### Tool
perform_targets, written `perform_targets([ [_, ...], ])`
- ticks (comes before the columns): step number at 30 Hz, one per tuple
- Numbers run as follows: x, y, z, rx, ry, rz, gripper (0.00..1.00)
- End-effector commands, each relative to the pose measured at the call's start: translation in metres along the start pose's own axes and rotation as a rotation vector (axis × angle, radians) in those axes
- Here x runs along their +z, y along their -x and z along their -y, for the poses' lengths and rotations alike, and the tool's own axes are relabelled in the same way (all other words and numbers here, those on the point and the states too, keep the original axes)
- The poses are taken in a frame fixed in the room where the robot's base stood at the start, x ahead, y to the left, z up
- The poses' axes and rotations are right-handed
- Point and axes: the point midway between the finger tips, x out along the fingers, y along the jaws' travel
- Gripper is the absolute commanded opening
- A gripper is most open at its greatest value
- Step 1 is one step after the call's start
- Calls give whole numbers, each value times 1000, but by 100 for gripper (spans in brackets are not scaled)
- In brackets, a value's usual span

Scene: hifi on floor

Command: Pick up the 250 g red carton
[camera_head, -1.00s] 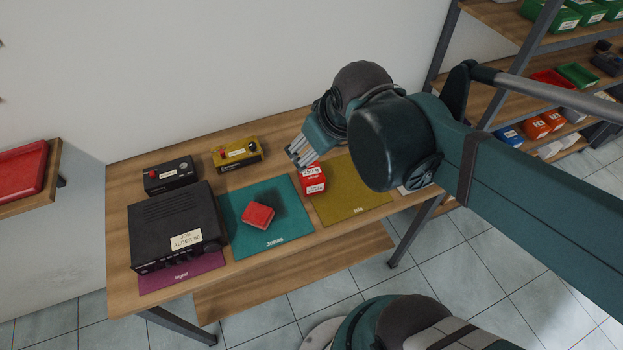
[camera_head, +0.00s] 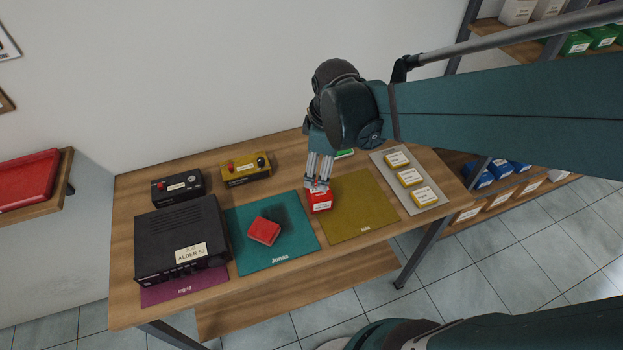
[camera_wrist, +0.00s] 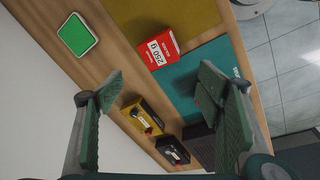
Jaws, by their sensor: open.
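The red carton (camera_head: 320,201) stands between the teal mat and the olive mat, with a white label on its front. In the wrist view the carton (camera_wrist: 158,50) reads "250 g" and lies ahead of the fingers, between their lines and apart from them. My gripper (camera_head: 317,186) is open and empty, pointing down just above and behind the carton; its spread fingers also show in the wrist view (camera_wrist: 165,88). A second red block (camera_head: 264,231) lies on the teal mat (camera_head: 285,260); its label is not visible.
The olive mat (camera_head: 360,225) is bare. A black hi-fi unit (camera_head: 180,235) covers most of a purple mat (camera_head: 185,289). A black box (camera_head: 177,187) and a yellow box (camera_head: 246,168) stand behind. A grey tray (camera_head: 433,186) holds yellow-labelled items at right.

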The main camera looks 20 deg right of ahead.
Motion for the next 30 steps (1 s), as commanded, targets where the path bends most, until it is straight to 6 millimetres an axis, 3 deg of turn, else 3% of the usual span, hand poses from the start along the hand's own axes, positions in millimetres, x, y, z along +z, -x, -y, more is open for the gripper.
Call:
perform_targets([
  [18, -2, -72, -19, -167, 413, 60, 66],
  [30, 0, -83, -20, -196, 480, 63, 66],
])
